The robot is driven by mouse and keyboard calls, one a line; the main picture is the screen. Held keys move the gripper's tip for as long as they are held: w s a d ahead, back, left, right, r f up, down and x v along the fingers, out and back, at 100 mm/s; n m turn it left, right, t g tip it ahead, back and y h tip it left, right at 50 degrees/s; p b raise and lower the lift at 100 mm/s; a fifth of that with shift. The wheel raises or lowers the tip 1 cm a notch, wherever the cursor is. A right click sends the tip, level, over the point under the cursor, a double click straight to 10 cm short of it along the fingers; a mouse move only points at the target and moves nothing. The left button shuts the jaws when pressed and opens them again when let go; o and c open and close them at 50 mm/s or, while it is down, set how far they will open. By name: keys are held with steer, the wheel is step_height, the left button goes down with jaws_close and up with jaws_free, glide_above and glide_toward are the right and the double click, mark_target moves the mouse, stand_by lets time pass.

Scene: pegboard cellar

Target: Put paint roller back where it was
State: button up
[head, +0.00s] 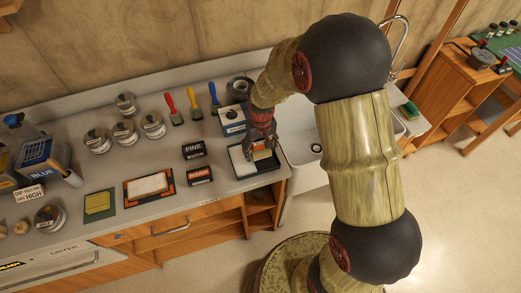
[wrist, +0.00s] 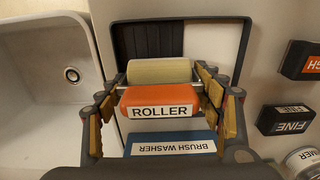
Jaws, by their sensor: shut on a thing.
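My gripper (wrist: 162,100) is shut on the paint roller. The roller has an orange body (wrist: 160,97) labelled ROLLER and a cream sleeve (wrist: 160,71). Fingers stand at both sides of it in the wrist view. In the head view my gripper (head: 262,145) points down over the paint tray, with a bit of the orange roller (head: 262,154) showing below it. I cannot tell whether the roller touches the tray.
A blue and white brush washer box (head: 232,122) stands just behind the tray. Black FINE (head: 194,150) and ROUGH (head: 200,176) blocks lie left of it. A white sink (head: 301,152) is to the right. Several cans, brushes and an orange-edged board (head: 149,187) occupy the counter farther left.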

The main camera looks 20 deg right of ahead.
steer(key=shift+f, duration=0.15)
steer(key=o, duration=1.1)
